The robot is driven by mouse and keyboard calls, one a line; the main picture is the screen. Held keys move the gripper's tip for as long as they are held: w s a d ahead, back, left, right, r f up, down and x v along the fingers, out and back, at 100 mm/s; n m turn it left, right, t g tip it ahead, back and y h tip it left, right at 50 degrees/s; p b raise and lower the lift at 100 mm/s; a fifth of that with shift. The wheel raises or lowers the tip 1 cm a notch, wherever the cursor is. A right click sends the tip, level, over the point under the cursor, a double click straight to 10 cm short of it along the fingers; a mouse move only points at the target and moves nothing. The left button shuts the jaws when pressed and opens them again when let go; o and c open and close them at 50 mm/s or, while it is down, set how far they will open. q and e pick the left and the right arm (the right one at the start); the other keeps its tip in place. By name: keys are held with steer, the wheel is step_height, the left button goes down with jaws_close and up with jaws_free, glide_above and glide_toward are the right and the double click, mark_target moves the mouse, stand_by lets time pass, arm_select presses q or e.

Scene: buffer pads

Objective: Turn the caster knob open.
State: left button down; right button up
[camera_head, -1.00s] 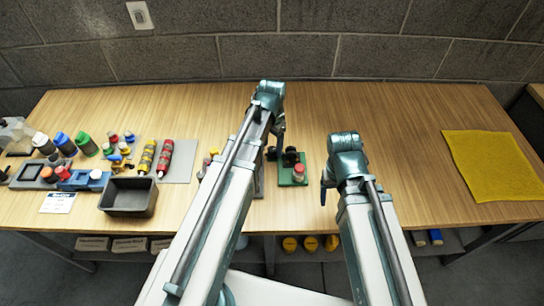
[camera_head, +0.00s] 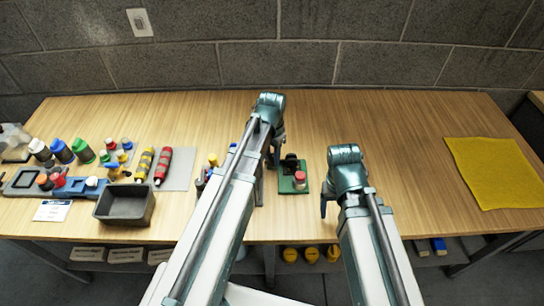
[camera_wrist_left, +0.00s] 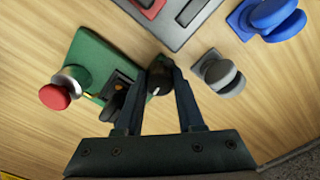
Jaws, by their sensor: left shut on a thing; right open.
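A green base (camera_head: 285,186) stands on the table with a black fixture (camera_head: 290,163) and a red-topped white cylinder on it. In the left wrist view the green base (camera_wrist_left: 92,48) carries the red cap (camera_wrist_left: 55,97) at left. A round dark knob (camera_wrist_left: 158,82) with a small pale mark sits at the right end of the black fixture. My left gripper (camera_head: 275,160) is beside the fixture; in its wrist view its fingers (camera_wrist_left: 160,90) are shut on the knob's sides. The knob's far side is hidden. My right gripper (camera_head: 325,203) is open and empty, right of the base.
Grey (camera_wrist_left: 218,72) and blue (camera_wrist_left: 272,18) round-topped pieces stand near the left gripper. A dark bin (camera_head: 125,204), bottles and several small parts occupy the table's left side. A yellow cloth (camera_head: 490,172) lies at right. The table between the right arm and the cloth is clear.

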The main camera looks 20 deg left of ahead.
arm_select(q)
steer(key=shift+n, duration=0.4)
steer(key=n, duration=0.3)
steer(key=shift+n, duration=0.4)
steer(key=n, duration=0.4)
steer(key=shift+n, duration=0.3)
steer(key=n, duration=0.4)
steer(key=shift+n, duration=2.5)
steer(key=c, duration=0.5)
jaws_free()
